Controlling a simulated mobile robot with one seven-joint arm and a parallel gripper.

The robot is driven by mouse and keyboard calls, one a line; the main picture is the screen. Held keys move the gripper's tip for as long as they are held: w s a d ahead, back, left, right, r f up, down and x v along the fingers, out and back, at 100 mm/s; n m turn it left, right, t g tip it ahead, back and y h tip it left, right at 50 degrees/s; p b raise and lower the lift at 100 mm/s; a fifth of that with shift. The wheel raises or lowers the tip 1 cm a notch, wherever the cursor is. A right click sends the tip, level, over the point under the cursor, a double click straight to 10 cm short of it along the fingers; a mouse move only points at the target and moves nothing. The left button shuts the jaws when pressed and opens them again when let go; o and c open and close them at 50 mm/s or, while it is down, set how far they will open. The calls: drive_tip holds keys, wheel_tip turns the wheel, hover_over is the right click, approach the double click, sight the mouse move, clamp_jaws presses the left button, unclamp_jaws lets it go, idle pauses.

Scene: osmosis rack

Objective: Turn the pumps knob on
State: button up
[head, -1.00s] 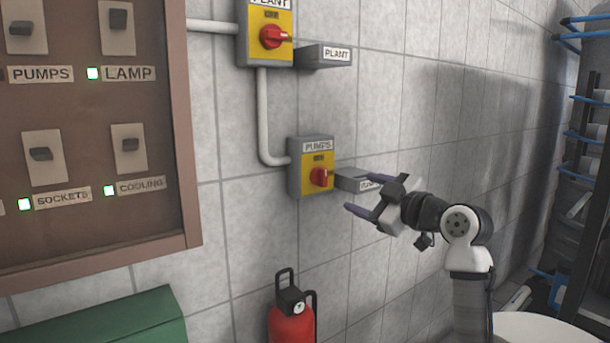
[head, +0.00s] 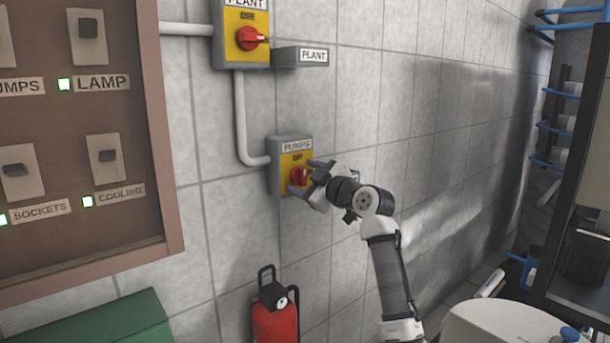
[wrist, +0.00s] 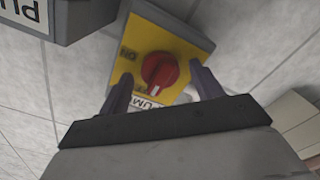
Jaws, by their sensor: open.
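The pumps knob (head: 299,176) is a red rotary knob on a yellow plate of a grey switch box labelled PUMPS (head: 275,178), on the tiled wall. My gripper (head: 303,175) is open, with its fingers pointing at the wall by the knob. In the wrist view the red knob (wrist: 160,70) lies between and just beyond the two open fingers (wrist: 157,88). I cannot tell whether the fingers touch it. The lower part of the yellow plate and part of its label are hidden by the gripper in the wrist view.
The PLANT switch (head: 245,36) with its red knob sits above, with a grey PLANT label box (head: 300,57) beside it. A breaker panel (head: 150,130) is at left. A red extinguisher (head: 275,322) stands below. A dark rack (head: 560,150) is at right.

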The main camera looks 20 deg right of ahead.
drive_tip(key=shift+w, duration=0.1)
drive_tip(key=c, duration=1)
drive_tip(key=m+p, duration=0.1)
drive_tip(key=m, duration=0.3)
drive_tip(key=shift+a+m, duration=0.1)
drive_tip(key=shift+m, duration=0.2)
drive_tip(key=m+p, duration=0.2)
drive_tip(key=m, duration=0.2)
drive_tip(key=shift+m, duration=0.3)
drive_tip(key=m+p, duration=0.2)
drive_tip(key=m, duration=0.3)
drive_tip(key=shift+r+p, duration=0.1)
drive_tip(key=shift+p, duration=0.25)
drive_tip(key=shift+m+p, duration=0.85)
drive_tip(key=shift+m, duration=0.95)
